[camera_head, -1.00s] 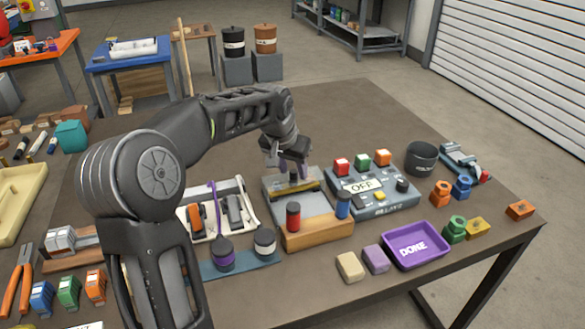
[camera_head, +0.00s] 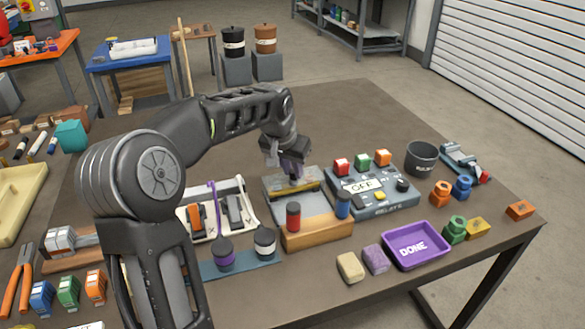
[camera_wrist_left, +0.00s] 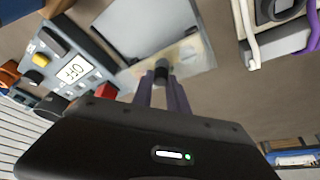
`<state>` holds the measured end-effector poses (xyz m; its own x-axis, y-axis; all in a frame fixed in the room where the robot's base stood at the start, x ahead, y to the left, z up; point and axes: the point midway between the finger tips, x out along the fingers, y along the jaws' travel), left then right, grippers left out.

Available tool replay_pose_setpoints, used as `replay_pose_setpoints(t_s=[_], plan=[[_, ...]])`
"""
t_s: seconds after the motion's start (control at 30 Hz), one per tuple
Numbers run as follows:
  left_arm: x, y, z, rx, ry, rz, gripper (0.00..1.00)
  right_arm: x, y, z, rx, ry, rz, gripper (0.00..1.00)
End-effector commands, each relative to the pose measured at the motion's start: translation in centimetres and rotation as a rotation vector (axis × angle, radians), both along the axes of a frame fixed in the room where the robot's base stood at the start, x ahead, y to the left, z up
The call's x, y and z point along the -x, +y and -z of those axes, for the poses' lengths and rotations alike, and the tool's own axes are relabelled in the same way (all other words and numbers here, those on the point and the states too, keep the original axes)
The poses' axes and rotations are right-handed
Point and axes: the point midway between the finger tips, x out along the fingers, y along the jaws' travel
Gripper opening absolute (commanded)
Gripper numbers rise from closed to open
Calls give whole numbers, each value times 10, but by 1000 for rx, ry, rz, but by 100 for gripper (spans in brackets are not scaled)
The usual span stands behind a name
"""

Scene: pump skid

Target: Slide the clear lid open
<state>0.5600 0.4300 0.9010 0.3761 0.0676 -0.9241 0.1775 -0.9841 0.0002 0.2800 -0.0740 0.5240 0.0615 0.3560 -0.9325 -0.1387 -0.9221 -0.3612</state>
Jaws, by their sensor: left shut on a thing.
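The clear lid (camera_wrist_left: 190,55) lies over part of a shallow grey box (camera_head: 300,207), which sits on the brown table. In the left wrist view the bare grey floor of the box (camera_wrist_left: 140,25) shows beside the lid. A dark round knob (camera_wrist_left: 162,69) stands on the lid. My left gripper (camera_head: 291,176) is over the far part of the box. In the left wrist view its purple fingers (camera_wrist_left: 161,77) are closed around the knob. In the head view the fingers and wrist partly hide the knob. My right gripper is not in view.
A wooden block with red and blue cylinders (camera_head: 317,232) stands directly in front of the box. A grey relay panel (camera_head: 375,200) is close on the right. A white switch panel (camera_head: 200,228) is on the left. The table behind the box is clear.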

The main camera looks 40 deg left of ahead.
Motion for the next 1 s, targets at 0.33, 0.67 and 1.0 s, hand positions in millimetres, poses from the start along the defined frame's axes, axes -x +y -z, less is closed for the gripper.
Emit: replay_pose_setpoints(t_s=[0.33,0.67,1.0], plan=[[0,0,0,0,-1,0,0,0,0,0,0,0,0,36],[0,0,0,0,-1,0,0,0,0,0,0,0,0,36],[23,-34,3,-3,-3,4,0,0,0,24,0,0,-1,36]])
